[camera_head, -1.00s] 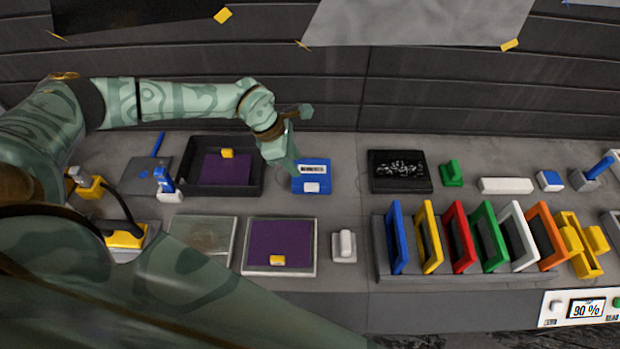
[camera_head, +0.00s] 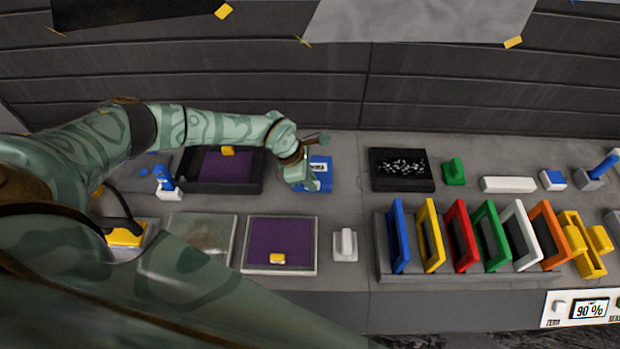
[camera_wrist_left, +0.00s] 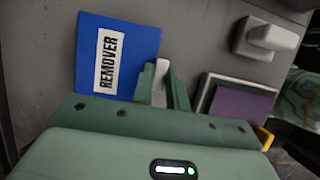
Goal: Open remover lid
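The remover box (camera_head: 325,173) is blue with a white label and lies flat on the bench, its lid down. In the left wrist view the box (camera_wrist_left: 140,40) shows its REMOVER label, and a white tab (camera_wrist_left: 159,84) stands at its near edge. My left gripper (camera_head: 304,184) is over the box's front left part in the head view and hides the tab there. In the left wrist view the left gripper's fingers (camera_wrist_left: 163,88) stand on either side of the tab, close to it. Whether they press on it cannot be told. My right gripper is not in view.
A dark tray (camera_head: 254,187) with a purple sheet lies left of the box. A framed purple pad (camera_head: 307,240) and a white-handled block (camera_head: 345,246) are in front. A black tray (camera_head: 402,184) and a rack of coloured frames stand to the right.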

